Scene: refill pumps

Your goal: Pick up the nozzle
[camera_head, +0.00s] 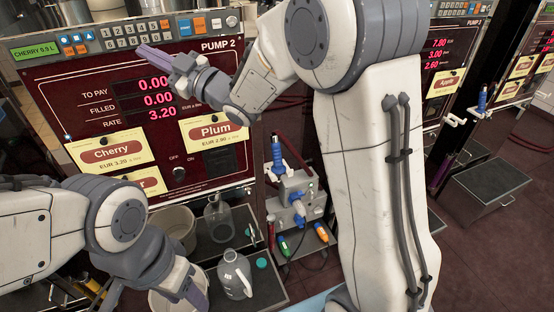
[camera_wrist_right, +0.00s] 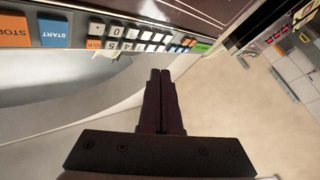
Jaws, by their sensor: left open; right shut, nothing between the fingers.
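A blue-and-white nozzle-like part (camera_head: 276,152) stands upright on the right side of pump 2, above a grey box-like device (camera_head: 290,185). Whether it is the task's nozzle I cannot tell for sure. My right gripper (camera_head: 150,54) is shut and empty in front of the upper left of the pump 2 panel, well away from the nozzle. In the right wrist view its fingers (camera_wrist_right: 160,100) are together, pointing towards the keypad. My left gripper (camera_head: 190,287) is open, low at the bottom left, over the buckets; its fingertips are partly cut off.
The pump 2 panel (camera_head: 85,100) carries Cherry (camera_head: 112,152) and Plum (camera_head: 217,131) labels. A grey jug (camera_head: 236,274) stands on a dark tray, close to my left gripper. A bucket (camera_head: 176,222) is behind it. Another blue nozzle (camera_head: 482,98) hangs at a pump on the right.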

